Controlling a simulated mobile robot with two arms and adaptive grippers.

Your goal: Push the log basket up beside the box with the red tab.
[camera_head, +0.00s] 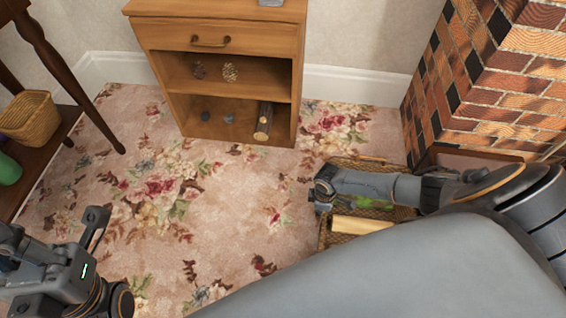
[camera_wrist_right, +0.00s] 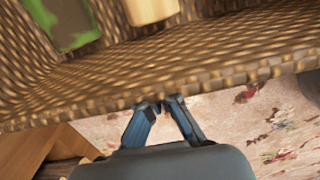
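The log basket (camera_head: 372,162) is woven wicker, on the carpet at the right of the head view, partly hidden under my right arm. A pale log (camera_head: 362,226) and something green lie in it. In the right wrist view its woven wall (camera_wrist_right: 230,75) crosses the picture. My right gripper (camera_head: 322,197) is at the basket's left side. My left gripper (camera_head: 95,228) is at lower left, away from the basket. I see no box with a red tab.
A wooden cabinet (camera_head: 222,83) with pinecones, stones and a small log stands at the back. The brick fireplace (camera_head: 490,85) is at right, close to the basket. A dark table with a small wicker basket (camera_head: 30,118) is at left. The middle carpet is clear.

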